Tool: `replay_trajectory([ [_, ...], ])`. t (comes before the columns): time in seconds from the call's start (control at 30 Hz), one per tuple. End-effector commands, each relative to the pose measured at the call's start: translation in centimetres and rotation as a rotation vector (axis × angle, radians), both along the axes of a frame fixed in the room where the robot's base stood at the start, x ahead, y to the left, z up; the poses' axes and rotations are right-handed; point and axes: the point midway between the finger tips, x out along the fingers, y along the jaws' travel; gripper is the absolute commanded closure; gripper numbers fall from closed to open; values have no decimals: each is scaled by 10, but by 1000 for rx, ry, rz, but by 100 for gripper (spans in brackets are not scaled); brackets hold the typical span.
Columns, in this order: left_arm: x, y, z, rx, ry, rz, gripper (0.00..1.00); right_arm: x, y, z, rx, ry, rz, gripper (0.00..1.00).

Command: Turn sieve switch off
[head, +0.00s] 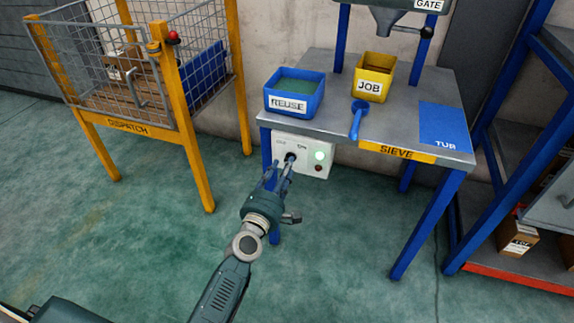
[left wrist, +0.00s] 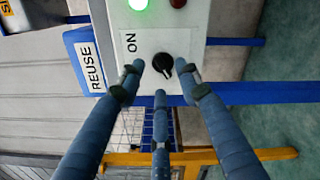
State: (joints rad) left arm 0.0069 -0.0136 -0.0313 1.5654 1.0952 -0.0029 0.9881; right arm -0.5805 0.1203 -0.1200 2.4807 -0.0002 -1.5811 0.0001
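The sieve switch is a black rotary knob (head: 290,158) on a white control box (head: 305,170) under the front edge of the SIEVE table. It also shows in the left wrist view (left wrist: 164,64), below the ON label. The green lamp (head: 319,155) on the box is lit; the red lamp (head: 318,168) is dark. My left gripper (head: 280,164) is at the box. In the left wrist view its three fingers (left wrist: 160,76) are spread around the knob, open. Contact with the knob cannot be told. The OFF label is hidden in the left wrist view. My right gripper is out of view.
The SIEVE table (head: 330,118) carries a blue REUSE bin (head: 294,104), a yellow JOB bin (head: 370,88) and a blue scoop (head: 357,118). A yellow-framed DISPATCH cage (head: 125,126) stands left, and a blue shelf rack (head: 515,180) right. The green floor in front is clear.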

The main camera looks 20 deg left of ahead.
Motion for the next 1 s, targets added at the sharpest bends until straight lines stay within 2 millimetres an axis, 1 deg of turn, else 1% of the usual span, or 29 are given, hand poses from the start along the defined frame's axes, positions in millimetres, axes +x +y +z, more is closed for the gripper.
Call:
replay_trajectory([
  [0.03,9,0,-1,0,-1,1,66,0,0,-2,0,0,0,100],
  [0.1,17,-1,-1,0,-1,1,66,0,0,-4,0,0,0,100],
  [0.2,25,-1,0,1,-1,1,66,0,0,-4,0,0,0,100],
  [0.33,28,-1,-1,2,1,-1,66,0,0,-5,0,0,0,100],
  [0.53,29,-1,0,2,1,-1,66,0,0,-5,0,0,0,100],
  [0.57,29,-1,0,2,1,-1,68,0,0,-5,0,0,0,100],
  [0.6,28,-1,0,2,1,-1,76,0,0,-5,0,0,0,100],
  [0.67,28,-1,0,2,1,-1,88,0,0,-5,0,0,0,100],
  [0.7,28,-1,0,2,1,-1,96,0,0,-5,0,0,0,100],
  [0.73,28,-1,-1,2,1,-1,100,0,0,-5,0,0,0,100],
  [1.0,28,-1,-1,11,1,-1,100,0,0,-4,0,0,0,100],
])
